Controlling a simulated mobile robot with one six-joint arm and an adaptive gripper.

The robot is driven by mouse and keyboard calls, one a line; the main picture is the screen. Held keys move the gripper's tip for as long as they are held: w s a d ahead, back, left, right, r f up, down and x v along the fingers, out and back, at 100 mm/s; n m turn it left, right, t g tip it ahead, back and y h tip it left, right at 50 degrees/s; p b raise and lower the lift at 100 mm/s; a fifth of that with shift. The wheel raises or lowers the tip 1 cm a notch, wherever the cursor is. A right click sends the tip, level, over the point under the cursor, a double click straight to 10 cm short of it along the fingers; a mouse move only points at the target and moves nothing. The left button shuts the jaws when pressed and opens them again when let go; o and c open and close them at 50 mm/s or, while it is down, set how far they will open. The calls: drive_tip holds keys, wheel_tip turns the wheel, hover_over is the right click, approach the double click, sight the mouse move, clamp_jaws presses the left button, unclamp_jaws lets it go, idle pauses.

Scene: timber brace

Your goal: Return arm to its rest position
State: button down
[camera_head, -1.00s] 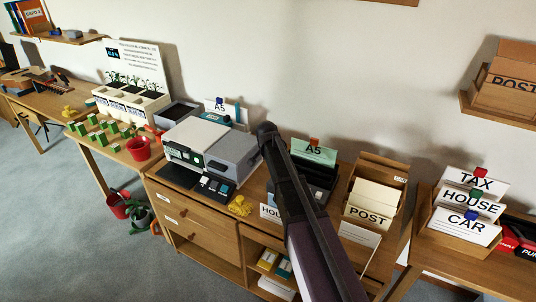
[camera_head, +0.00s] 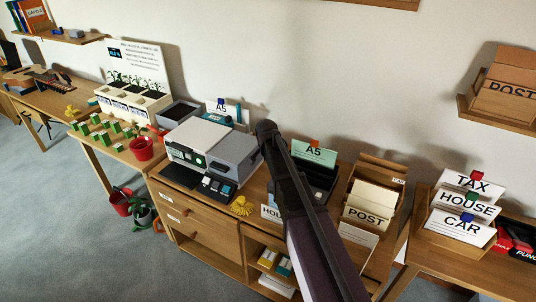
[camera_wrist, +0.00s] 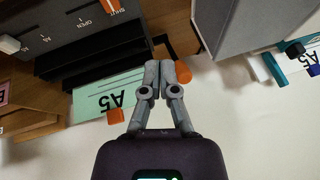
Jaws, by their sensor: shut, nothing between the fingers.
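My arm crosses the head view from the bottom, dark and slanting up to the left in front of the cabinet; my gripper cannot be made out there. In the wrist view my gripper (camera_wrist: 158,68) has its two grey fingers together, shut with nothing between them. Behind and left of them is a green A5 card (camera_wrist: 98,92) with an orange tab, upside down in this view. It also shows in the head view (camera_head: 313,154). An orange piece (camera_wrist: 183,72) appears right beside the fingers; I cannot tell whether they touch.
The grey and white machine (camera_head: 205,148) stands on the wooden cabinet (camera_head: 205,235), left of my arm. Further right are TAX, HOUSE and CAR cards (camera_head: 461,205). A wall shelf (camera_head: 500,117) is at upper right.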

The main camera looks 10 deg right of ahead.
idle(0.4)
drive_tip(key=s+d+n+g, duration=0.1)
drive_tip(key=s+d+n, duration=0.1)
drive_tip(key=s, duration=0.8)
drive_tip(key=s+d+f+n+g, duration=0.1)
drive_tip(key=s+n, duration=0.3)
drive_tip(key=s, duration=0.6)
drive_tip(key=s+d+f+n+g+y, duration=0.1)
drive_tip(key=s+d+n+g, duration=0.1)
drive_tip(key=s, duration=0.8)
drive_tip(key=shift+s+d+n+g, duration=0.3)
drive_tip(key=shift+s+n+g, duration=0.1)
drive_tip(key=shift+g, duration=0.2)
